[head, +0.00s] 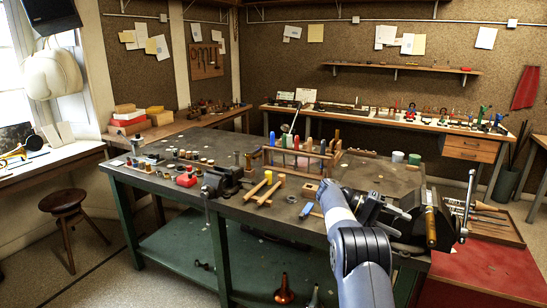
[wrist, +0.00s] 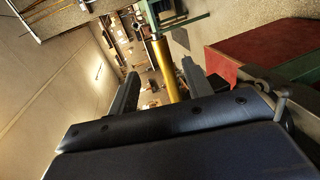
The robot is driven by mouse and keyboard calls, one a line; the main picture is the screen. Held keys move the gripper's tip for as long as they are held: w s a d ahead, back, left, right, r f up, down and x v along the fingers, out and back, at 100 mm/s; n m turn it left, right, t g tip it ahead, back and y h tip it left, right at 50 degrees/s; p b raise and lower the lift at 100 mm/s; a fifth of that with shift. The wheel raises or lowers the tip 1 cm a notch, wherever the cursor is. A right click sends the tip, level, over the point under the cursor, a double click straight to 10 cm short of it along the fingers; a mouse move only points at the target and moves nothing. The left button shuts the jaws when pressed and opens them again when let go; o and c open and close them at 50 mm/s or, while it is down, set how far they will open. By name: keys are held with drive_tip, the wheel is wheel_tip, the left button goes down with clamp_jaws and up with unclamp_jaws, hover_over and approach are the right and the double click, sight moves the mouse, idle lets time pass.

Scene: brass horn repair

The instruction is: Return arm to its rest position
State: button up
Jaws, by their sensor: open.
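My arm reaches up from the bottom of the head view over the near right part of the green workbench (head: 150,183). My gripper (head: 403,213) is at the bench's right end, pointing right. In the wrist view its two dark fingers (wrist: 173,84) stand wide apart. A gold-coloured rod (wrist: 165,65) shows between and beyond them. A gold-coloured upright piece (head: 431,228) stands just right of my gripper in the head view; I cannot tell if any finger touches it. Nothing is visibly held.
A vise (head: 222,181) sits on the bench's front edge. A wooden rack (head: 297,158) with coloured handles stands mid-bench. A red cabinet top (head: 490,268) with a tool tray (head: 497,228) lies right of my gripper. A stool (head: 66,206) stands at left on open floor.

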sight(428, 236)
drive_tip(key=p+x, duration=0.2)
drive_tip(key=x, duration=0.8)
drive_tip(key=shift+r, duration=0.15)
drive_tip(key=shift+s+d+f, duration=0.1)
drive_tip(key=shift+s+f, duration=0.1)
drive_tip(key=shift+s, duration=0.05)
drive_tip(key=shift+s+a, duration=0.3)
drive_tip(key=shift+s, duration=0.05)
drive_tip(key=shift+w, duration=0.1)
